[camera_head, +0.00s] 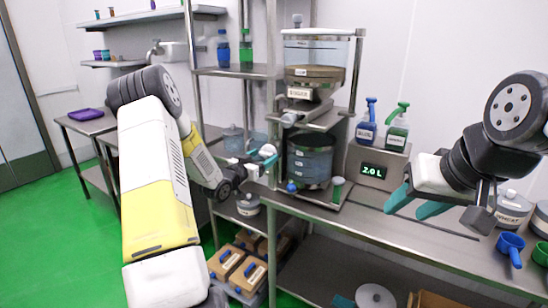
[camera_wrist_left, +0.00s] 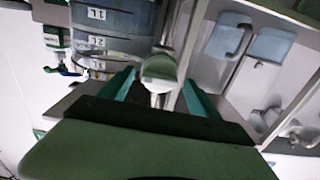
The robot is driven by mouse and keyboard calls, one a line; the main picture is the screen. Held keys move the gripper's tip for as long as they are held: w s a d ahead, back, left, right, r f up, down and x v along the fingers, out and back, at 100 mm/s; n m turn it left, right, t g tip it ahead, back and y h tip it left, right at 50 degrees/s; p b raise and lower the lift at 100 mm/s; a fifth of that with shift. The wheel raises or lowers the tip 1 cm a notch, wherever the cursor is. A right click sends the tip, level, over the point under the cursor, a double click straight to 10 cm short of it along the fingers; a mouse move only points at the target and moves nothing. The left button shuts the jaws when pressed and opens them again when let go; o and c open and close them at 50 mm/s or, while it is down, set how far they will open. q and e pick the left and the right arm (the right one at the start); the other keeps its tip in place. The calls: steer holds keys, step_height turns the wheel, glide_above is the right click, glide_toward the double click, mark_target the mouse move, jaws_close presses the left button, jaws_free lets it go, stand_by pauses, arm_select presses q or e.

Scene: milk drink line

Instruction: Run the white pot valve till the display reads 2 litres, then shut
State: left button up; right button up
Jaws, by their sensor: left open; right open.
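The display (camera_head: 373,171) on the bench reads 2.0 L. A clear measuring vessel (camera_head: 310,158) with level labels stands under the upper hopper; it also shows in the left wrist view (camera_wrist_left: 110,18). A white rounded knob (camera_head: 267,151), apparently the white pot valve, sits left of the vessel. In the left wrist view the rounded knob (camera_wrist_left: 159,70) lies between my left fingertips. My left gripper (camera_head: 262,160) is open around it, with gaps on both sides; whether the valve is turned open or shut is unclear. My right gripper (camera_head: 414,205) is open and empty above the bench.
Boxes (camera_head: 240,272) sit below. The bench middle is mostly clear.

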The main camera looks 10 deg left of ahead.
arm_select(q)
steer(key=v, duration=0.7)
steer(key=shift+r, duration=0.1)
steer(key=s+d+r+n+g+y, duration=0.25)
steer(key=s+r+g+y, duration=0.35)
steer(key=s+r, duration=0.55)
steer(key=s+d+r+g+h, duration=0.1)
steer(key=s+d, duration=0.3)
steer(key=s, duration=0.7)
steer(key=s+d+r+n+g+h, duration=0.1)
steer(key=s+d+g, duration=0.2)
steer(key=s, duration=0.9)
steer(key=shift+s+d+g, duration=0.2)
steer(key=shift+d+g, duration=0.2)
steer(key=shift+d, duration=0.4)
